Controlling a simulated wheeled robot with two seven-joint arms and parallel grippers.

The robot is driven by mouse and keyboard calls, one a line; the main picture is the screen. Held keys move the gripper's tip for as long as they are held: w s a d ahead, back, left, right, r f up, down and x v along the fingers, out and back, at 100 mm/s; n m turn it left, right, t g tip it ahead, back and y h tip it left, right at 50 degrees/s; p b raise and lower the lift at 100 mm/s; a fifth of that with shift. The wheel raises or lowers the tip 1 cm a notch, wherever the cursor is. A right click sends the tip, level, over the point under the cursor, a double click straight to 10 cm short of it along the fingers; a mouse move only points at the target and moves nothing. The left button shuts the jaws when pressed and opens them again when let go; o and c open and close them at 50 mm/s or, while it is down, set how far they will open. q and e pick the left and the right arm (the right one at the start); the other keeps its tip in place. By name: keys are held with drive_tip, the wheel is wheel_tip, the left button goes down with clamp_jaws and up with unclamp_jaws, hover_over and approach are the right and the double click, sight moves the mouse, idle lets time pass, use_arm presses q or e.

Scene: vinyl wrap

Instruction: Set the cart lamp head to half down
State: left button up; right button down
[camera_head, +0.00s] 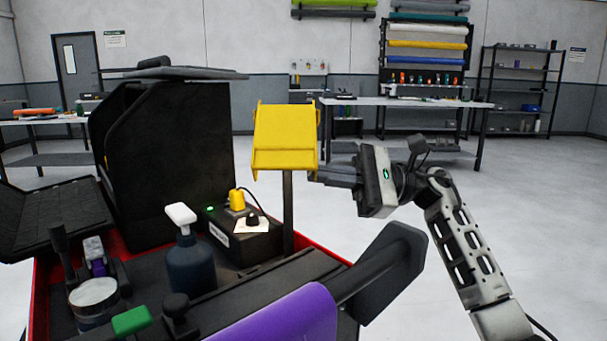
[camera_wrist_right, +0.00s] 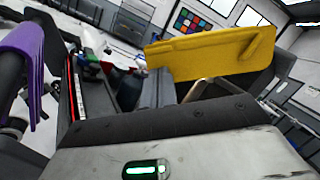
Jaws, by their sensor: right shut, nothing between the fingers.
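The yellow cart lamp head (camera_head: 284,140) sits on top of a thin grey post (camera_head: 288,212) rising from the cart. Its broad face is tilted, with a lip along the lower edge. My right gripper (camera_head: 319,175) comes in from the right, at the lamp head's lower right corner. Its fingers are shut with nothing between them; whether they touch the lamp head I cannot tell. In the right wrist view the lamp head (camera_wrist_right: 212,46) spans the upper right, just beyond the fingers (camera_wrist_right: 160,86). My left gripper is not in view.
A worktable (camera_head: 410,102) stands behind. Floor right of the cart is open.

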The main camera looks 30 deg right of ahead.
use_arm(q)
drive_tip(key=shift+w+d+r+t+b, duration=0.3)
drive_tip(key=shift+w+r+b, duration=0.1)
drive_tip(key=shift+b, duration=0.1)
use_arm(e)
drive_tip(key=v, duration=1.1)
drive_tip(key=shift+d, duration=0.35)
drive_tip(key=shift+s, duration=0.1)
